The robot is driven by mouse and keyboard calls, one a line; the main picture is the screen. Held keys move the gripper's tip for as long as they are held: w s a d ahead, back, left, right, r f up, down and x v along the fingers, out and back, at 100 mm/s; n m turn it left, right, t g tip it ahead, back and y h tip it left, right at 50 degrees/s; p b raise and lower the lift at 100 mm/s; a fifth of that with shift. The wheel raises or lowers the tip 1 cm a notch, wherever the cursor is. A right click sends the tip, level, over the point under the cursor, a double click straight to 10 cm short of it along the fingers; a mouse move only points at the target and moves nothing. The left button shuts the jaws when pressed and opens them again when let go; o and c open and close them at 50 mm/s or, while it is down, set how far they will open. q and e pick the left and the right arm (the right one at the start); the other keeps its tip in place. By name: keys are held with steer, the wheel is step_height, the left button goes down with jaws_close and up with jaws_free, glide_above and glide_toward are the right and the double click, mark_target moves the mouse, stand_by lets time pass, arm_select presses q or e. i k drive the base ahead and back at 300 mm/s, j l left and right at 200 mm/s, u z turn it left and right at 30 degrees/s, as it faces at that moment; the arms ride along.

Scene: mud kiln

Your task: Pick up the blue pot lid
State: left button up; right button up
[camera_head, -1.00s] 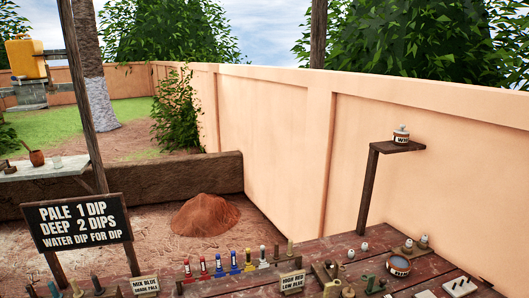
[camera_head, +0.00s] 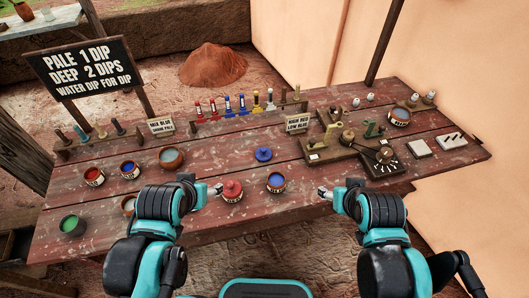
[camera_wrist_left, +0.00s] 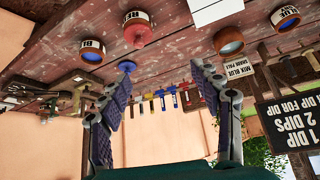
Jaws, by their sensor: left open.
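The blue pot lid (camera_head: 264,154), a small round knobbed lid, lies on the red-brown table just behind an open pot of blue (camera_head: 275,181). It also shows in the left wrist view (camera_wrist_left: 127,67), near one fingertip in the picture but apart from it. My left gripper (camera_head: 214,190) is left of the lid and nearer to me, beside the red-lidded pot (camera_head: 232,191). In the left wrist view the left gripper (camera_wrist_left: 160,72) has its fingers spread with nothing between them. My right gripper (camera_head: 325,192) is to the right of the blue pot; its fingers are too small to read.
Small pots, including a red one (camera_head: 94,176) and a green one (camera_head: 72,225), stand at the left. Wooden fixtures (camera_head: 325,150) and a dark dial board (camera_head: 385,165) crowd the right.

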mark_target(263, 154)
steer(key=i+l+u, duration=0.1)
steer(key=l, duration=0.2)
steer(key=i+l, duration=0.2)
steer(key=i+l+u, duration=0.15)
steer(key=l, duration=0.3)
steer(key=i+l+u, duration=0.1)
steer(key=l, duration=0.2)
steer(key=i+l+u, duration=0.1)
steer(key=l, duration=0.25)
